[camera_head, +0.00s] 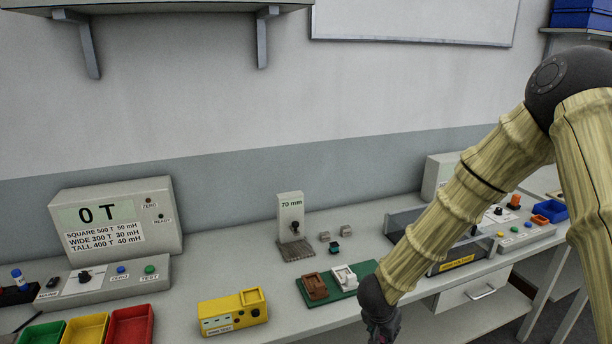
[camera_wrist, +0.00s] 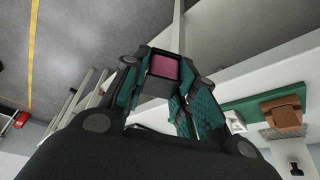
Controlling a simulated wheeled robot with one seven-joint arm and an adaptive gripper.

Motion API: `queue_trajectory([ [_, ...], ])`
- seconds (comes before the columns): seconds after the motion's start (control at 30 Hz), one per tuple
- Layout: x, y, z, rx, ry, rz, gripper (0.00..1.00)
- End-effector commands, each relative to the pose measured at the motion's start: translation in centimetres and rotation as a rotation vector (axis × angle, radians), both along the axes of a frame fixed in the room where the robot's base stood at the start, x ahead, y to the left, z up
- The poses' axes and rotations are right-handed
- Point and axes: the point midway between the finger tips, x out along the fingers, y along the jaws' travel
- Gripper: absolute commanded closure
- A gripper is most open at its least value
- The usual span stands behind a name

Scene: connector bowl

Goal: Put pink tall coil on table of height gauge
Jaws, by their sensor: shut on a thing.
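In the wrist view, a dark square-ended piece with a pink face, the pink coil (camera_wrist: 165,66), sits between the teal fingers of my gripper (camera_wrist: 160,88). The fingers are shut on it. In the head view my gripper (camera_head: 382,326) is at the bottom edge, in front of the bench and right of the green mat; its fingertips and the coil are out of frame there. The height gauge (camera_head: 290,213), reading 70 mm, stands near the wall, behind and left of my gripper. Its dark ribbed table (camera_head: 297,250) is bare.
A green mat (camera_head: 352,293) with a brown holder (camera_head: 315,287) and a white holder (camera_head: 344,278) lies in front of the gauge. Small grey and teal blocks (camera_head: 334,247) sit right of it. A yellow tester (camera_head: 233,312) stands to the left.

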Motion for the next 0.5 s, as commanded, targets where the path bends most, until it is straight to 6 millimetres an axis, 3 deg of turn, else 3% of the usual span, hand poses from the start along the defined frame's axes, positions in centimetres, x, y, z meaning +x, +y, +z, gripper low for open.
queue_trajectory([
  [0.1, -0.9, 0.3, -1.9, -0.001, 0.003, 0.137, 0.96],
  [0.5, -4.3, 1.9, -6.1, 0.001, 0.003, 0.532, 0.96],
])
